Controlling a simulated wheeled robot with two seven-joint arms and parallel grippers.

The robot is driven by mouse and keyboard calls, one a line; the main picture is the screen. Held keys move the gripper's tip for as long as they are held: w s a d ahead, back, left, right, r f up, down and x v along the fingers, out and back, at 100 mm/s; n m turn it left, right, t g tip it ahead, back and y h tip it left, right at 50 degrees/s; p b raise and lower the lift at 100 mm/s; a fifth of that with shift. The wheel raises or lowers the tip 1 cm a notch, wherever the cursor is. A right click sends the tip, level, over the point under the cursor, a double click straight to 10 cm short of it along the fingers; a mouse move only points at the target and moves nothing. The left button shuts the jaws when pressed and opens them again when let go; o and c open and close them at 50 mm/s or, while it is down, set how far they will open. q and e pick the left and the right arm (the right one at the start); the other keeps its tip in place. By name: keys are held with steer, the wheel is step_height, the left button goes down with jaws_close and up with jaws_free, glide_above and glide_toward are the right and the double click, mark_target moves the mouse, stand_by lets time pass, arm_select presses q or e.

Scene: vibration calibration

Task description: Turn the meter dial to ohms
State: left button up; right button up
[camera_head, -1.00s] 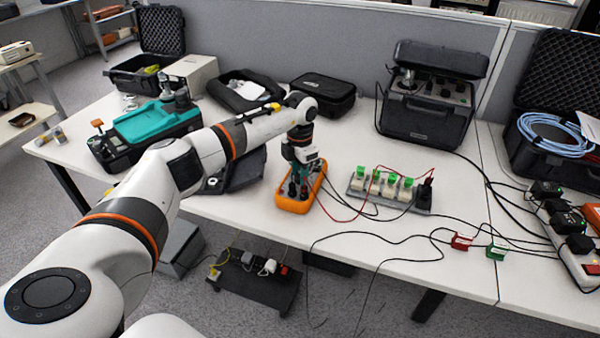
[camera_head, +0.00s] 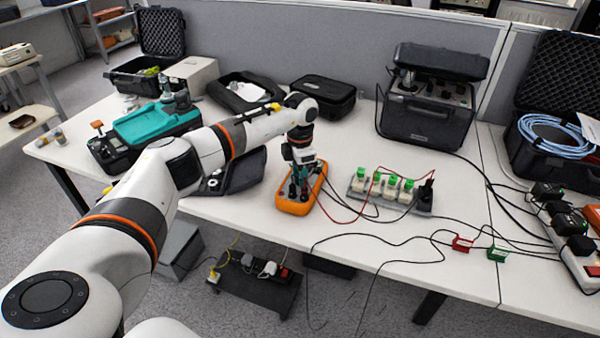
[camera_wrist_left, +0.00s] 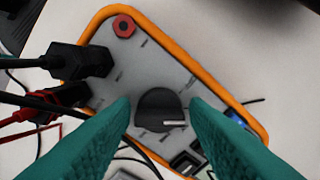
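The meter (camera_head: 289,207) has an orange case and grey face and lies on the white table near its front edge. In the left wrist view its face shows a round black dial (camera_wrist_left: 158,108) with a pale pointer mark toward the lower right. The printed labels are too blurred to read. My left gripper (camera_head: 297,190) points down over the meter. In the left wrist view its teal fingers (camera_wrist_left: 162,105) stand apart on either side of the dial, with a visible gap to it on both sides. My right gripper is out of view.
Black and red plugs (camera_wrist_left: 82,62) sit in the meter's left side in the wrist view. A terminal block with green tops (camera_head: 390,191) stands right of the meter. Cables cross the table there. A teal instrument (camera_head: 155,122) and an open black case (camera_head: 232,175) lie to the left.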

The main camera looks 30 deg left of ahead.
arm_select(q)
steer(key=shift+o, duration=0.9)
step_height(320, 180, up, 12)
